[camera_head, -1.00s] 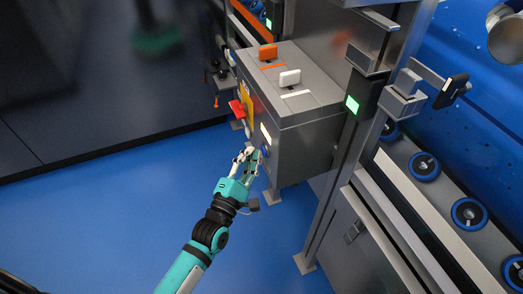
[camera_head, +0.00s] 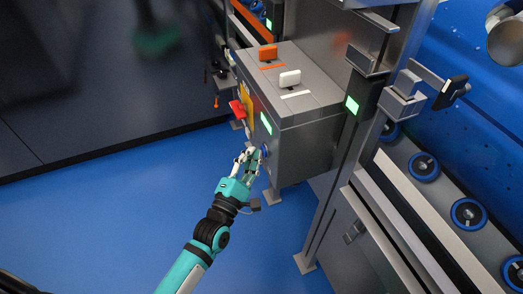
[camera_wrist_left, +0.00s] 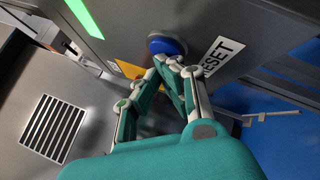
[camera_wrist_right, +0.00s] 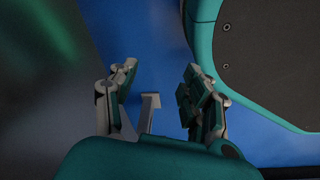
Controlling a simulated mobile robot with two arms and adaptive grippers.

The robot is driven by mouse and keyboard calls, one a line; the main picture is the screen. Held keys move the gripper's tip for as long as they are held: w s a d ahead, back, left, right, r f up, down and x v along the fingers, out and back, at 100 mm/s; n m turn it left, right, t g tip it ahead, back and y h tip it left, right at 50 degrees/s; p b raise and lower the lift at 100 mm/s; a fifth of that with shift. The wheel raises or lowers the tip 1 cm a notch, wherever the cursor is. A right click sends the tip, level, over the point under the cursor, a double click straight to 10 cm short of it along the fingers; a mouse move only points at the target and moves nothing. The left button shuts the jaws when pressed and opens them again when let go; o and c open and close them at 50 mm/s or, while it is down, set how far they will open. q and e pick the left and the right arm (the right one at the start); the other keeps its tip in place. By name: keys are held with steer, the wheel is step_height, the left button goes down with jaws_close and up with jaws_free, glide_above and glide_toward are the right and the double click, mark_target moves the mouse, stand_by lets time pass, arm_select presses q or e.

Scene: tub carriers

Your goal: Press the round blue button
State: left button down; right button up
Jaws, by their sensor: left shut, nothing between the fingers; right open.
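The round blue button (camera_wrist_left: 167,44) is on the front face of the grey control box (camera_head: 304,136), beside a white label reading RESET (camera_wrist_left: 222,55). In the head view the blue button (camera_head: 264,151) shows small at the box's lower front. My left gripper (camera_head: 248,153) is shut and empty, its fingertips right at the button; in the left wrist view the fingertips (camera_wrist_left: 170,63) overlap the button's lower edge. Whether they touch it I cannot tell for certain. My right gripper (camera_wrist_right: 160,78) is open and empty, seen only in its own wrist view, over blue floor.
A lit green panel (camera_head: 266,123) and a red part (camera_head: 237,109) on yellow are on the same box face. Orange (camera_head: 268,52) and white (camera_head: 290,78) switches stand on top. A roller conveyor (camera_head: 425,167) lies to the right. Blue floor (camera_head: 110,220) is clear at left.

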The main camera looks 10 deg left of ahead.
arm_select(q)
steer(key=shift+s+a, duration=0.2)
steer(key=shift+a, duration=0.05)
arm_select(e)
steer(key=shift+s+d+f, duration=0.2)
steer(key=shift+s+f, duration=0.35)
steer(key=shift+s, duration=0.15)
arm_select(q)
steer(key=shift+a, duration=0.1)
steer(key=s+a, duration=0.1)
steer(key=a, duration=0.1)
steer(key=s+a+p, duration=0.1)
steer(key=s+a, duration=0.1)
steer(key=shift+s+a, duration=0.2)
steer(key=shift+a, duration=0.2)
arm_select(e)
steer(key=shift+s+a+f, duration=0.3)
steer(key=shift+s+f, duration=0.3)
steer(key=shift+f, duration=0.1)
